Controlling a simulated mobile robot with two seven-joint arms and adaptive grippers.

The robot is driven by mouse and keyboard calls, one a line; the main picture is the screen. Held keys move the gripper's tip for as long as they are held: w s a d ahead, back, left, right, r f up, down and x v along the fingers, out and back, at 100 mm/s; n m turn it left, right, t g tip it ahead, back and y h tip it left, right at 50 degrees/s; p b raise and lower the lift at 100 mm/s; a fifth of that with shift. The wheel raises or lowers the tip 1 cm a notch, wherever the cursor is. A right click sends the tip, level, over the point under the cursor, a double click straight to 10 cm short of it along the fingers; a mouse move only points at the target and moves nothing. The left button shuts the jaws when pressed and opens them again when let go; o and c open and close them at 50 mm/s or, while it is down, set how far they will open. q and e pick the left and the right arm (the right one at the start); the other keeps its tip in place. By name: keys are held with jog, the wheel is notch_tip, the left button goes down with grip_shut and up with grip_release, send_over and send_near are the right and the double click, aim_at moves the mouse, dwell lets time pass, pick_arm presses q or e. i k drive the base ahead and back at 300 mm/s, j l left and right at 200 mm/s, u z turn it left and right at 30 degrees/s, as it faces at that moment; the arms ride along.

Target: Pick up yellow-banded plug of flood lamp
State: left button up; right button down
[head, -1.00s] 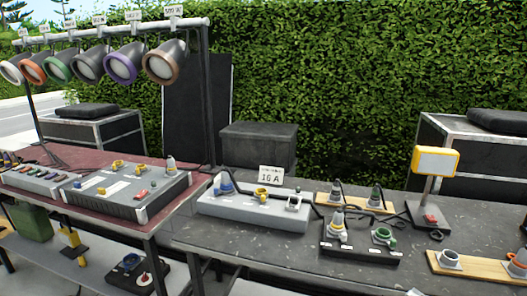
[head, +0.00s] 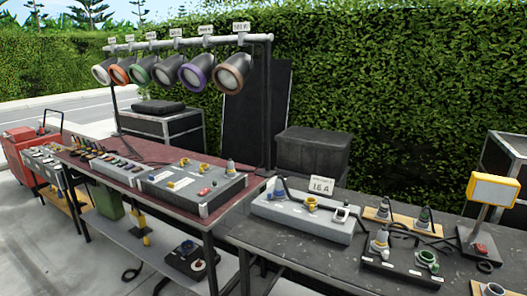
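The flood lamp (head: 493,189) has a yellow frame and a pale face and stands on a dark base with a red part, at the right of the dark table. A grey cone-shaped plug (head: 379,243) with a yellowish band stands upright in a black board in front of it. Which plug belongs to the lamp cannot be told from the cables. Neither gripper shows in the head view.
A grey socket box (head: 303,218) with a "16 A" sign (head: 321,186) stands on the dark table (head: 300,262). A red-topped table (head: 130,158) at left holds a control box (head: 190,186) under a rail of lamps. A black case (head: 313,152) and a hedge stand behind.

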aim_at(383, 236)
jog(key=i+l+z, duration=0.45)
jog(key=z, duration=0.25)
jog(key=i+z, duration=0.35)
jog(key=j+z, duration=0.2)
jog(key=i+l, duration=0.05)
